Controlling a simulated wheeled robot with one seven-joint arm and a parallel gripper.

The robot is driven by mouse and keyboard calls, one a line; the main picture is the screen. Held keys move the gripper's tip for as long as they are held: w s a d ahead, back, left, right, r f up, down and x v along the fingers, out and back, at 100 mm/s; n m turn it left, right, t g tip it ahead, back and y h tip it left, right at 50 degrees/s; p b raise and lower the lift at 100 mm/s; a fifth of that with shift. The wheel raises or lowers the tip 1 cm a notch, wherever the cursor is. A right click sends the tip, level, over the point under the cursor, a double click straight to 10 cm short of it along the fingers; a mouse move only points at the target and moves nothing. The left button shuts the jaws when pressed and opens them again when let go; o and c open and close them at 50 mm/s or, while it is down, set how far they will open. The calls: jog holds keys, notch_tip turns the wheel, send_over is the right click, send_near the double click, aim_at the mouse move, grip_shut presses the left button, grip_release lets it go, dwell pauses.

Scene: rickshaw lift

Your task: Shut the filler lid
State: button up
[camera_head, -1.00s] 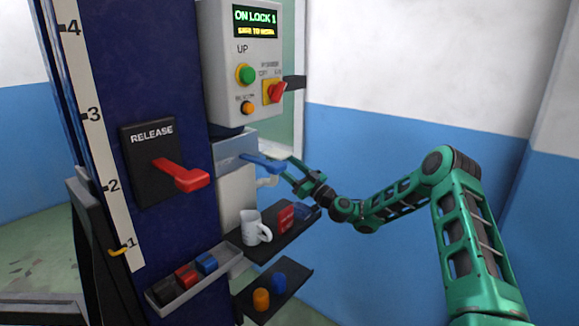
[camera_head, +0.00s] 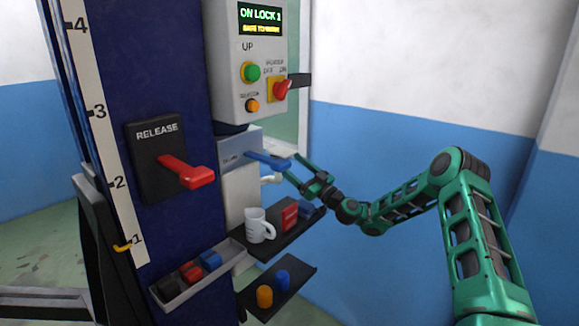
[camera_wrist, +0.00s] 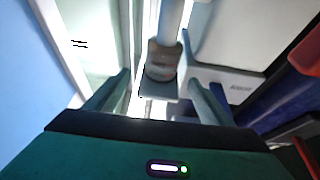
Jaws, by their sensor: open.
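The grey filler box (camera_head: 236,150) is on the side of the blue column, under the control box. A blue lever (camera_head: 266,161) sticks out from it to the right, and a white spout-like piece (camera_head: 268,180) shows below the lever. I cannot make out the lid clearly in the head view. My gripper (camera_head: 289,169) is open just right of the lever tip, its fingers pointing left. In the wrist view a pale cylinder with a brownish end (camera_wrist: 162,62) and a small grey plate (camera_wrist: 158,90) lie between the open fingers. I cannot tell which piece is the lid or whether they touch.
A red release lever (camera_head: 188,172) and the control box (camera_head: 238,90) are nearby. The right side is free.

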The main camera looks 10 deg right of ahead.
jog(key=v, duration=0.9)
jog(key=shift+d+f, duration=0.25)
jog(key=shift+s, duration=0.1)
jog(key=x, duration=1.1)
jog(key=shift+r, duration=0.15)
jog(key=shift+s, duration=0.15)
